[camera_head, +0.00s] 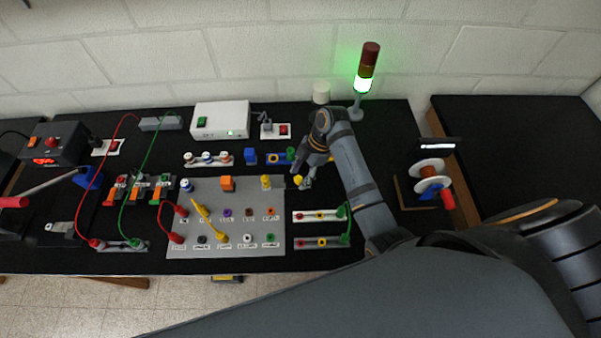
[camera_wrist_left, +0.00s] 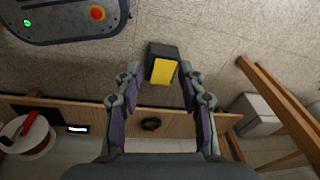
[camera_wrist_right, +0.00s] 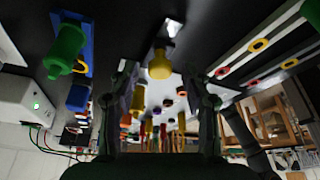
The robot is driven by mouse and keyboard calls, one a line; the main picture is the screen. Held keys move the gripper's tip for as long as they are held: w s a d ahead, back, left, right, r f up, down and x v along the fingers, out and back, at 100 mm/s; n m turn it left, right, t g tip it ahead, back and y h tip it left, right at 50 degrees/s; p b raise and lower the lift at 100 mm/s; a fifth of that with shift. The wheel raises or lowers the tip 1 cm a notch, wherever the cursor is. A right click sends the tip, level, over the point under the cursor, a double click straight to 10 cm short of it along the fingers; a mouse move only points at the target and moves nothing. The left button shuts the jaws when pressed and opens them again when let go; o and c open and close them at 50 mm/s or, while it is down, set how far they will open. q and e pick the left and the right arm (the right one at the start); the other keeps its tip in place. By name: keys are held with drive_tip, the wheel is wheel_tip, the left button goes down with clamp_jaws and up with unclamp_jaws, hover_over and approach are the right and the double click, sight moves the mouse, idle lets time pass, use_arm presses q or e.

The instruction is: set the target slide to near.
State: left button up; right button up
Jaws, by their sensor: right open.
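A yellow knob (camera_wrist_right: 160,66) on a dark strip with a bright metal end lies between the open fingers of my right gripper (camera_wrist_right: 160,80) in the right wrist view. The fingers appear apart from it. In the head view this yellow knob (camera_head: 298,180) shows at the tip of my right gripper (camera_head: 305,178), right of the grey panel. I cannot read a label marking the target slide, and the arm hides part of this area. My left gripper (camera_wrist_left: 159,72) is open and empty in the left wrist view, above the floor.
The grey panel (camera_head: 270,245) holds sockets, plugs and cables. A blue strip with a green knob (camera_wrist_right: 66,50) is close beside the right gripper. Two rails (camera_head: 318,216) lie below it. A lit signal tower (camera_head: 365,75) stands behind. A yellow-faced box (camera_wrist_left: 162,69) is on the floor.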

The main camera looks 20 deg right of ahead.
sight(288, 183)
drive_tip(key=shift+f, duration=0.15)
drive_tip(key=shift+a, duration=0.1)
drive_tip(key=shift+c, duration=0.9)
drive_tip(key=c, duration=0.7)
clamp_jaws()
drive_tip(key=shift+w+a, duration=0.25)
drive_tip(key=shift+a, duration=0.55)
drive_tip(key=shift+w+a, duration=0.25)
drive_tip(key=shift+a, duration=0.55)
drive_tip(key=shift+w+a, duration=0.1)
drive_tip(key=shift+a, duration=0.2)
use_arm(q)
drive_tip(key=s, duration=0.2)
drive_tip(key=shift+s, duration=0.3)
use_arm(e)
drive_tip(key=o, duration=0.9)
unclamp_jaws()
drive_tip(key=shift+d, duration=0.1)
use_arm(q)
drive_tip(key=shift+a, duration=0.1)
